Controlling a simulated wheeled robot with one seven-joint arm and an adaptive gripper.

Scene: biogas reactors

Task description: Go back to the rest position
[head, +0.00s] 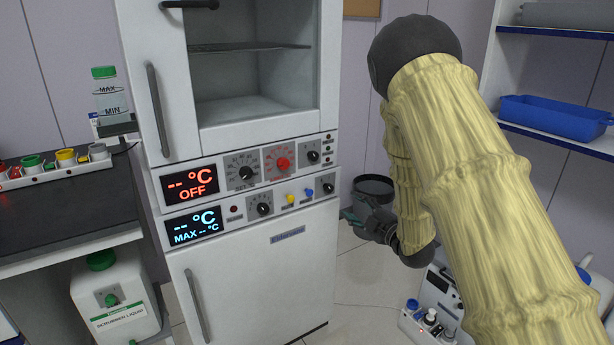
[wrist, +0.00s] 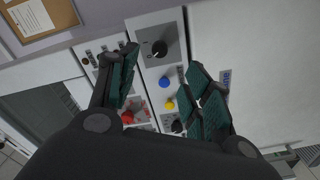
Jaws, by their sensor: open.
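My gripper (head: 362,216) is at the end of my cream-sleeved arm, just right of the white incubator cabinet (head: 262,268) in the head view. In the wrist view my gripper (wrist: 165,78) has its two green-padded fingers spread wide apart, with nothing held between them. Beyond the fingers is the cabinet's control panel, with a black knob (wrist: 159,49), a blue knob (wrist: 164,83), a yellow knob (wrist: 170,105) and a red dial (wrist: 133,115). I cannot tell the exact gap between the fingers and the panel; no contact shows. My arm hides part of the right side.
A dark bench (head: 70,222) with a row of coloured valves (head: 65,158) and a bottle (head: 108,95) stands at left. A scrubber liquid canister (head: 116,296) is below. A shelf with a blue bin (head: 553,118) is at right. Small equipment (head: 432,318) stands lower right.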

